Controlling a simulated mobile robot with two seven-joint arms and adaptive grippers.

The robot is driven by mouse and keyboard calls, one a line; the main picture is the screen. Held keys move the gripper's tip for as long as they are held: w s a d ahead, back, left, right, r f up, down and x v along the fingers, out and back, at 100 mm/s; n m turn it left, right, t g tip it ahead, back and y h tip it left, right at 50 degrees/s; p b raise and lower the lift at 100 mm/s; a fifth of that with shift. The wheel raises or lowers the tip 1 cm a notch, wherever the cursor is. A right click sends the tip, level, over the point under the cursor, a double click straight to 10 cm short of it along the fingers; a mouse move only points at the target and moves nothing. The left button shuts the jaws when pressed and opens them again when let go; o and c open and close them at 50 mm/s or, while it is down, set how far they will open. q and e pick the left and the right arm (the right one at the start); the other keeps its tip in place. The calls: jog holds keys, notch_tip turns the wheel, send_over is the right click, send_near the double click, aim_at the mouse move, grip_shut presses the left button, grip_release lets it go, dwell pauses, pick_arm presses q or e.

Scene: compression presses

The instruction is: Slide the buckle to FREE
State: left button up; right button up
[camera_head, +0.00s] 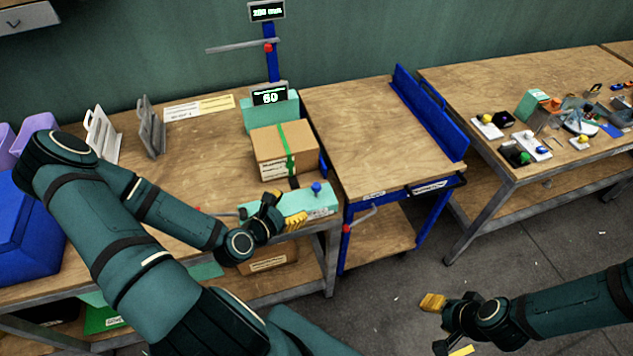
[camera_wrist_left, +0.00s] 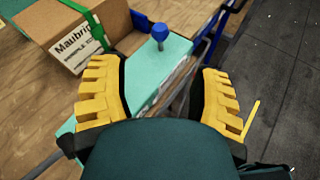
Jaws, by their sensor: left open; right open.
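A cardboard box (camera_head: 270,150) with a green strap (camera_head: 287,150) around it stands on the left bench. In front of it is a turquoise unit (camera_head: 322,205) with an upright blue knob (camera_head: 316,187). I cannot make out a FREE label or tell which part is the buckle. My left gripper (camera_head: 284,209) is open and empty over the unit's near side. In the left wrist view, the blue knob (camera_wrist_left: 159,33) shows beyond and between the yellow fingers, apart from them. My right gripper (camera_head: 446,325) is open and empty over the floor at the lower right.
A display reading 60 (camera_head: 269,97) stands behind the box. A blue cart (camera_head: 370,130) with a bare wooden top adjoins the bench on the right. Another table (camera_head: 500,75) holds small parts. Grey holders (camera_head: 151,128) and a blue bin (camera_head: 25,235) are at left.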

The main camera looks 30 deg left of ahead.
pick_arm(q)
jog(key=b, duration=0.7)
send_near(314, 189)
jog(key=shift+x, duration=1.65)
jog(key=b+x, duration=0.1)
jog(key=x, duration=0.7)
jog(key=shift+w, duration=0.2)
grip_shut()
